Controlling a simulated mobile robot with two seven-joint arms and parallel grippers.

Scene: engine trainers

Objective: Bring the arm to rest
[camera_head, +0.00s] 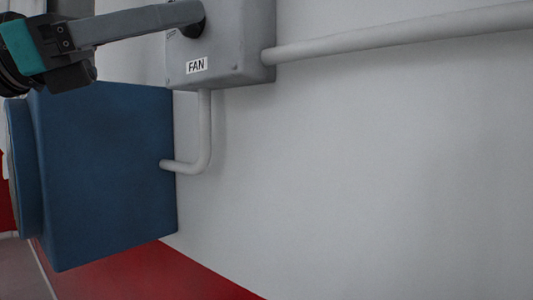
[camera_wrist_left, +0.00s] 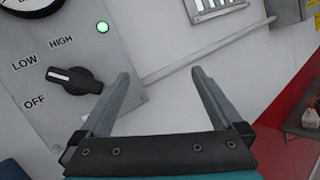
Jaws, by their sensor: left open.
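My left gripper (camera_head: 195,18) reaches in from the upper left of the head view, with its fingers by the front of a grey control box (camera_head: 232,45) labelled FAN. In the left wrist view, the gripper (camera_wrist_left: 161,73) is open, with nothing between its spread fingers. A black rotary knob (camera_wrist_left: 75,80) on the box face (camera_wrist_left: 125,25) lies left of the fingers, apart from them in the picture. Its white mark points left, roughly toward LOW. OFF and HIGH are also printed there. In the head view, a dark part of the knob (camera_head: 198,28) shows behind the fingers.
A green lamp (camera_wrist_left: 102,27) glows on the panel, and a dial (camera_wrist_left: 30,5) shows at its corner. A large blue box (camera_head: 105,165) stands below the arm. A grey conduit (camera_head: 400,33) runs right along the pale wall. The wall's right side is clear below it.

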